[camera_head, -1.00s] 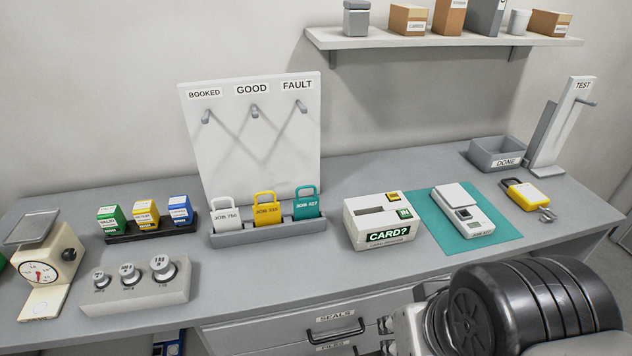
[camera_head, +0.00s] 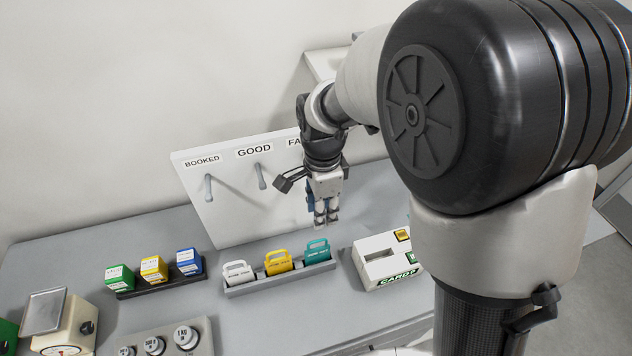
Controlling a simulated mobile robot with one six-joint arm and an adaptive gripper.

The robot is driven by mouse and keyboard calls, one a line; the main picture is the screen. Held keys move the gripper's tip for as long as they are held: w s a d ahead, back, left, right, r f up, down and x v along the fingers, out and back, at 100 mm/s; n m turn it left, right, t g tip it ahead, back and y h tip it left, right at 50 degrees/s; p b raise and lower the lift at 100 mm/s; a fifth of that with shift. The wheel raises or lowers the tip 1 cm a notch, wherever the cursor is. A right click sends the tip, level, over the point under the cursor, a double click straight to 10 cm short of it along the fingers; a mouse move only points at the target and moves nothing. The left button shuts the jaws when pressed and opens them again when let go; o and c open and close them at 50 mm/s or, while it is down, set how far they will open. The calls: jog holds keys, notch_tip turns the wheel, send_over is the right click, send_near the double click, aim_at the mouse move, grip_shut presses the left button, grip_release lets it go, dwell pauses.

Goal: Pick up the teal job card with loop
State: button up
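The teal job card (camera_head: 317,250) with a loop on top stands upright in the right slot of a grey card rack (camera_head: 279,284). A yellow job card (camera_head: 277,262) and a white job card (camera_head: 238,272) stand beside it to the left. My gripper (camera_head: 326,222) hangs above the teal card, fingers pointing down, apart from it as far as I can see. The fingers look empty, with what seems a narrow gap between them, but they are too small to tell how far open.
A board (camera_head: 235,200) with BOOKED and GOOD hooks stands behind the rack. A white card box (camera_head: 381,258) is close on the right. Small coloured boxes (camera_head: 153,269) and a weight block (camera_head: 160,342) are on the left. My arm covers the right side.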

jog(key=b, duration=0.2)
send_over(317, 248)
jog(key=f, duration=1.2)
jog(key=shift+d+f, duration=0.15)
jog(key=shift+d, duration=0.2)
jog(key=f, duration=0.3)
jog(key=f+b, duration=0.1)
jog(key=f, duration=0.1)
jog(key=shift+a+f, duration=0.1)
jog(key=shift+a, duration=0.2)
jog(key=shift+c, duration=0.5)
grip_shut()
